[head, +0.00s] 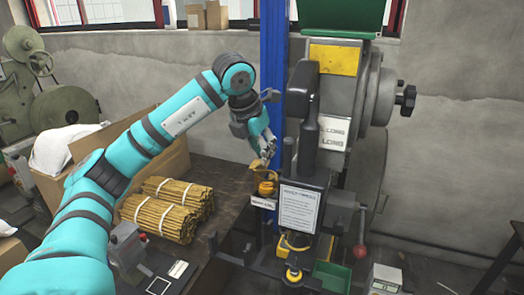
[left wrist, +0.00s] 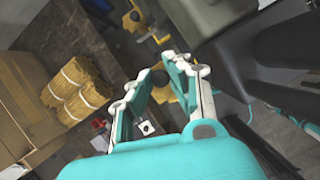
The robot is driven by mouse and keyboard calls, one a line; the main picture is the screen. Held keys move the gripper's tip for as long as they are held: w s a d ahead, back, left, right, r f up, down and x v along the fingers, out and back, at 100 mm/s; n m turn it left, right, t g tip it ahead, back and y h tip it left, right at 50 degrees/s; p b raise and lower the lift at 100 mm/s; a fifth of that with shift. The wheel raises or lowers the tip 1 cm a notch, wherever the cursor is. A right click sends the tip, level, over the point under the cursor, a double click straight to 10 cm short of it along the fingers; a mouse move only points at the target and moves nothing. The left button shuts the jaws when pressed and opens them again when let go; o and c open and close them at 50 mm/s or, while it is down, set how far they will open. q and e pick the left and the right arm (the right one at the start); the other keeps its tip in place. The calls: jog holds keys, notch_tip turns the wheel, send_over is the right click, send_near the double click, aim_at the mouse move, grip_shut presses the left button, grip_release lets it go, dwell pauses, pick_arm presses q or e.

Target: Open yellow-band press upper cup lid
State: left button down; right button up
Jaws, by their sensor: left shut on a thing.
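The press (head: 333,110) with a yellow panel stands right of centre in the head view. Its upper cup (head: 266,188), orange-yellow, is on its left side above a small white label. My left gripper (head: 267,149) is just above this cup. In the left wrist view, my left gripper's fingers (left wrist: 160,66) are closed around a dark round knob (left wrist: 159,78), with a yellow part (left wrist: 164,96) close by, apparently the lid. The fingers hide part of the lid, so its exact angle is unclear. My right gripper is not in view.
Two bundles of brown sticks (head: 160,207) lie on the dark table left of the press. A lower yellow cup (head: 294,275) and a green tray (head: 332,275) are at the press's base. A red-knobbed lever (head: 360,250) is on its right. A blue post (head: 273,60) stands behind.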

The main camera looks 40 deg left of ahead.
pick_arm(q)
jog(key=c, duration=1.2)
grip_release()
jog(key=shift+c, duration=0.2)
jog(key=v, duration=1.2)
